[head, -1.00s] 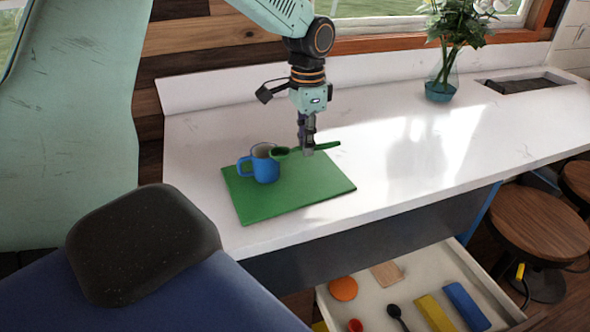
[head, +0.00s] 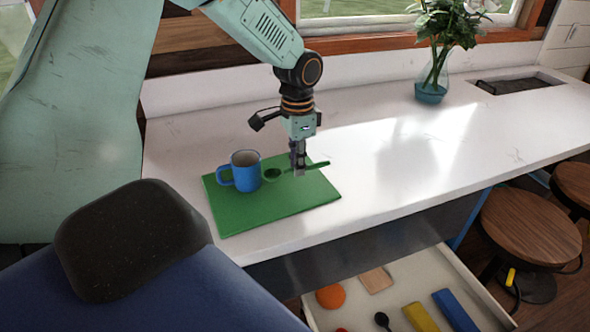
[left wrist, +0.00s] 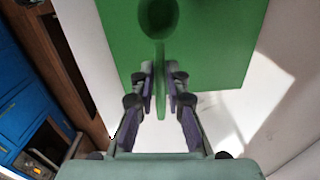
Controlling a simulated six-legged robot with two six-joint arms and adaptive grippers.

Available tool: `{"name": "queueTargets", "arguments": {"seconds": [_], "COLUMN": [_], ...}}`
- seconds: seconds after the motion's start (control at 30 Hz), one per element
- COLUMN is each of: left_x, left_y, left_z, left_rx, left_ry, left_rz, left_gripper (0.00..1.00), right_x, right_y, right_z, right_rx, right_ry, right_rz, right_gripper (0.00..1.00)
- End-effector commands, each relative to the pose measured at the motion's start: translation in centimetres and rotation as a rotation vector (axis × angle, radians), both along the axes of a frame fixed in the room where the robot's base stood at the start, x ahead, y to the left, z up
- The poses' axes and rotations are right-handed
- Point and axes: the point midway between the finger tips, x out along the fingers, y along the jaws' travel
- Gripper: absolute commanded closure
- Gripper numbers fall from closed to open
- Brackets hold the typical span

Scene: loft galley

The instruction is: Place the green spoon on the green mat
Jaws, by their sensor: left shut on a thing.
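The green spoon (head: 318,165) is held by its handle in my left gripper (head: 299,172), which is shut on it. In the head view the spoon's bowl points left toward the mug and its handle end sticks out to the right. The green mat (head: 270,208) lies flat on the white counter under the spoon. In the left wrist view the spoon (left wrist: 158,18) runs between the fingers (left wrist: 160,90), its bowl over the mat (left wrist: 215,50). I cannot tell whether the spoon touches the mat. My right gripper is out of view.
A blue mug (head: 241,172) stands on the mat's left part, close to the spoon's bowl. An open drawer (head: 405,275) below holds several items. A vase (head: 431,92) with flowers stands at the back. The counter (head: 400,150) right of the mat is clear.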

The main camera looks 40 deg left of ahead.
Motion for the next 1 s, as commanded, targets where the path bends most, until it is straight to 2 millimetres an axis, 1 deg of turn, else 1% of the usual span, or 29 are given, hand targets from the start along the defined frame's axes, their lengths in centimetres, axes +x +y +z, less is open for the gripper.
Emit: {"name": "queueTargets", "arguments": {"seconds": [0.17,0.3,0.37,0.77,0.8,1.0], "left_x": [0.1,0.2,0.3,0.5,0.5,0.5], "left_y": [0.0,0.1,0.1,0.0,0.0,0.0], "left_z": [-1.3,-3.3,-3.9,-4.4,-4.4,-4.4], "left_rx": [0.0,0.001,0.001,0.002,0.002,0.001], "left_ry": [0.001,0.003,0.0,-0.001,-0.001,-0.002], "left_rz": [0.0,0.001,0.001,0.0,0.0,0.0], "left_gripper": [1.0,1.0,1.0,1.0,0.85,0.68], "right_x": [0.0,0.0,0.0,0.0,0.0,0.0], "right_y": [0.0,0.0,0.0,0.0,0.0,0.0], "right_z": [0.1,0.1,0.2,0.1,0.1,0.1], "right_rx": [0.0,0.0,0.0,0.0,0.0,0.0], "right_ry": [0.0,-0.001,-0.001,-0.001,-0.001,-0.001], "right_rz": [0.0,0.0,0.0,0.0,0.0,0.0], "right_gripper": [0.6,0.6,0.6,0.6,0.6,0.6]}}
